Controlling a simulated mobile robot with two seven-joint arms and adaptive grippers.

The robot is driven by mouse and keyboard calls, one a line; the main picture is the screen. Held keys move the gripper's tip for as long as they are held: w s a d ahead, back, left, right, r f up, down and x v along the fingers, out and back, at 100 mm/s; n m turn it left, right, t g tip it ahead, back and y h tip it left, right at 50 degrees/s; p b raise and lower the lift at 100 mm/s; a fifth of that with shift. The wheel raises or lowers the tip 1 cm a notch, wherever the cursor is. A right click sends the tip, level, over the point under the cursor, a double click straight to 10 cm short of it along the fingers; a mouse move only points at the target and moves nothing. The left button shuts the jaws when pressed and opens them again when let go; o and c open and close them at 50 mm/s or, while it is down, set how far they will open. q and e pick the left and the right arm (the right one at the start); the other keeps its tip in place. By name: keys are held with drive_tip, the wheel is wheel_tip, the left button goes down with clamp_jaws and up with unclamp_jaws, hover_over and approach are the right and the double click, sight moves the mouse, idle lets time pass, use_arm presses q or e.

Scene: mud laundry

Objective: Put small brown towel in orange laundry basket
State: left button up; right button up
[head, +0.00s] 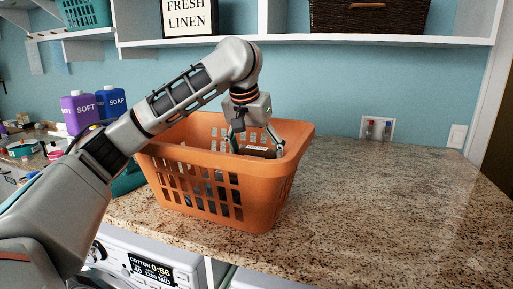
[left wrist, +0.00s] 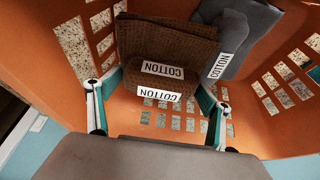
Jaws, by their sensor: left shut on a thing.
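The orange laundry basket (head: 208,208) stands upright on the granite counter. My left gripper (head: 255,143) reaches down inside the basket, near its right side. In the left wrist view my left gripper (left wrist: 156,82) is shut on the small brown towel (left wrist: 160,38), with a finger on each side of it. The towel is folded, ribbed and has white COTTON labels. It is inside the basket walls; whether it touches the basket floor I cannot tell. In the head view the front wall mostly hides it. My right gripper is not in view.
A grey-blue cloth (left wrist: 250,25) with a COTTON label lies in the basket beside the towel. Purple (head: 78,112) and blue (head: 111,102) bottles stand left of the basket. A shelf (head: 400,39) runs above. The counter (head: 385,200) to the right is clear.

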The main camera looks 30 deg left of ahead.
use_arm(q)
drive_tip(key=o, duration=1.2)
drive_tip(key=w+v, duration=0.1)
drive_tip(key=v, duration=0.6)
drive_tip(key=w+r+v, duration=0.1)
drive_tip(key=w+v, duration=0.1)
drive_tip(key=v, duration=0.6)
drive_tip(key=w+r+v, duration=0.1)
drive_tip(key=v, duration=0.7)
drive_tip(key=shift+w+a, duration=0.2)
drive_tip(key=shift+a, duration=0.2)
